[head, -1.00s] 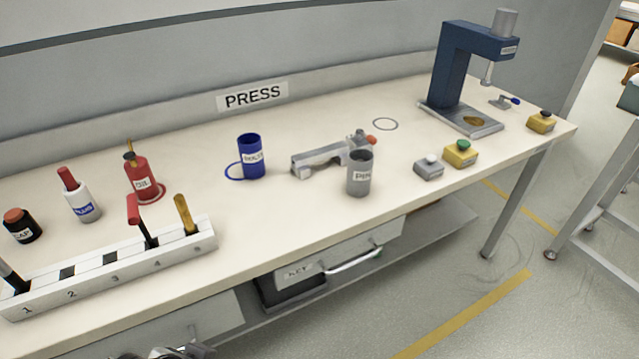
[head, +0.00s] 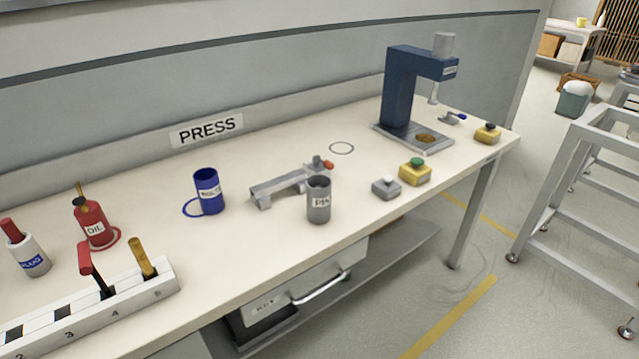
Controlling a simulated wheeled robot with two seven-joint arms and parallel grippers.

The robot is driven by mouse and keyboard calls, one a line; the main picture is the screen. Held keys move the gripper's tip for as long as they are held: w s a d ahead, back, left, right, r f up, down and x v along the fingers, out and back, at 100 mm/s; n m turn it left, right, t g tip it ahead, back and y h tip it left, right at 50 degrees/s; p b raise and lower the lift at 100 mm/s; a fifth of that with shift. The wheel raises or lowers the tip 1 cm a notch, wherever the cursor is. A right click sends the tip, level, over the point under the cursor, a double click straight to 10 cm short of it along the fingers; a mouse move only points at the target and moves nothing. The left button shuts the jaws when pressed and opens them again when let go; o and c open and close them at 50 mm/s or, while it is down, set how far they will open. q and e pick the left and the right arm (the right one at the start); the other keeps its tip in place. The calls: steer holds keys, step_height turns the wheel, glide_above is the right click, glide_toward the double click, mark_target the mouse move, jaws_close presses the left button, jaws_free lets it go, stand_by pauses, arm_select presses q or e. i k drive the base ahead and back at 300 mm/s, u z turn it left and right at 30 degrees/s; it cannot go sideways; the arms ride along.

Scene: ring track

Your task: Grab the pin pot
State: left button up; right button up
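The pin pot (head: 319,201) is a grey open-topped cylinder with a white label that reads PIN. It stands upright near the front edge of the bench, in front of the right end of a grey clamp-like fixture (head: 285,187) with a red tip. Neither of my grippers shows in the head view now.
A blue pot (head: 208,192) stands left of the fixture. A red oil bottle (head: 94,223) and a numbered tool rack (head: 120,300) are further left. Grey (head: 386,188) and yellow (head: 415,172) button boxes and a blue press (head: 400,95) stand right. A drawer (head: 300,290) hangs below.

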mark_target(318, 201)
steer(key=z, duration=1.7)
steer(key=i, duration=1.1)
steer(key=u, duration=2.7)
